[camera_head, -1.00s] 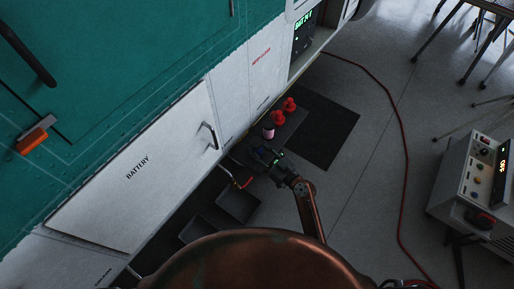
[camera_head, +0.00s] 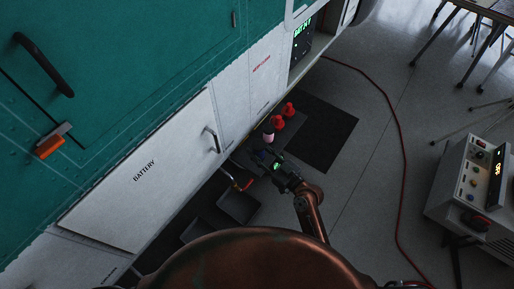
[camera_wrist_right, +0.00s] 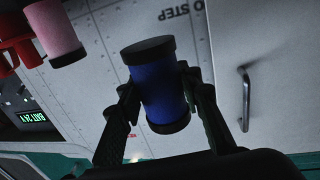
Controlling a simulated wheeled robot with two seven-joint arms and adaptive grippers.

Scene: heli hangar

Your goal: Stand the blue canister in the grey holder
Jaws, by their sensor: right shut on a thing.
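The blue canister (camera_wrist_right: 160,88), with black end caps, is between the two fingers of my right gripper (camera_wrist_right: 158,100) in the right wrist view. The fingers are shut on its sides, and it is slightly tilted in that picture. In the head view my right gripper (camera_head: 266,158) is small and dark, beside the white lower panels, and the canister is hard to make out there. I cannot pick out the grey holder with certainty in either view. My left gripper is not in view.
A pink canister (camera_wrist_right: 55,30) is near red holders (camera_head: 278,122), close to my right gripper. Dark trays (camera_head: 238,207) lie below the panel marked BATTERY (camera_head: 150,175). A black mat (camera_head: 325,130) and red hose (camera_head: 398,150) are to the right. Open floor lies between hose and mat.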

